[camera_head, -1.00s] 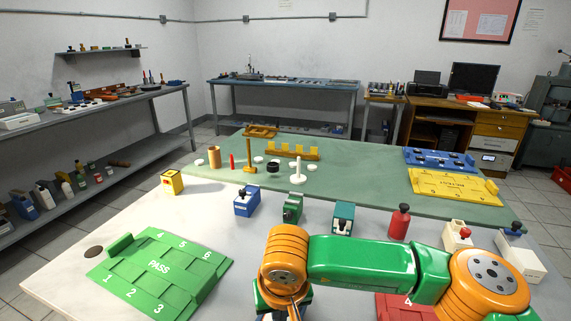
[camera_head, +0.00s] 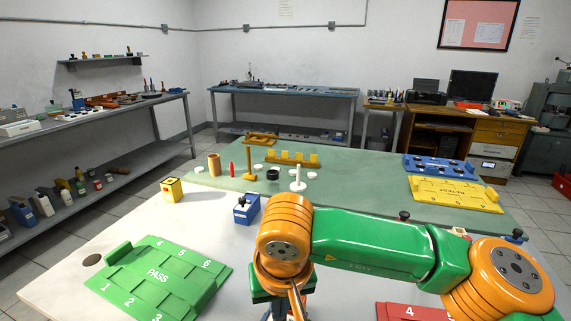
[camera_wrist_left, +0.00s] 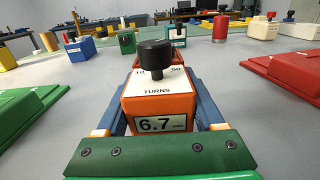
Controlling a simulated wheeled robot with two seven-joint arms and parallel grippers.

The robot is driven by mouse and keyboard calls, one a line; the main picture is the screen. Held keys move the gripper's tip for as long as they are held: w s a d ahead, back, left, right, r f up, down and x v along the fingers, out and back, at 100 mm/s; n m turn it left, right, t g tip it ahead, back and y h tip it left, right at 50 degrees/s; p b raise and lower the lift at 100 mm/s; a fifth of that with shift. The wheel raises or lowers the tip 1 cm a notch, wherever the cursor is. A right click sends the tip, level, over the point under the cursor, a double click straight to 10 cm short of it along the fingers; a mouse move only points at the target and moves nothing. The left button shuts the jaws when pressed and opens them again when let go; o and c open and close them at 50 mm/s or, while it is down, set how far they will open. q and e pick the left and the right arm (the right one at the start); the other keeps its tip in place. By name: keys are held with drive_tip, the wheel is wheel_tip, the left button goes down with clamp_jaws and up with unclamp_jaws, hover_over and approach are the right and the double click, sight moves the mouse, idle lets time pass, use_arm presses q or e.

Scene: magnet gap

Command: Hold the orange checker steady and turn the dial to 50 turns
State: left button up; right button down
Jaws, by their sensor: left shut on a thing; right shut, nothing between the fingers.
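The orange checker (camera_wrist_left: 157,105) stands in the left wrist view with a black dial knob (camera_wrist_left: 155,55) on its white top. Its top is marked TURNS and its front display (camera_wrist_left: 160,124) reads 6.7. My left gripper (camera_wrist_left: 160,110) is shut on the checker, with a blue finger along each side. In the head view the checker and left gripper cannot be made out. My right arm comes in from the right there, and its gripper (camera_head: 276,312) points down at the bottom edge, shut and partly cut off. It is not seen in the left wrist view.
A green PASS tray (camera_head: 158,278) lies left and a red tray (camera_head: 415,312) right. Yellow (camera_head: 172,190) and blue (camera_head: 246,208) checkers stand beyond; green (camera_wrist_left: 126,42) and teal (camera_wrist_left: 176,38) ones and a red cylinder (camera_wrist_left: 220,28) show in the wrist view.

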use_arm(q)
drive_tip(key=o, duration=1.6)
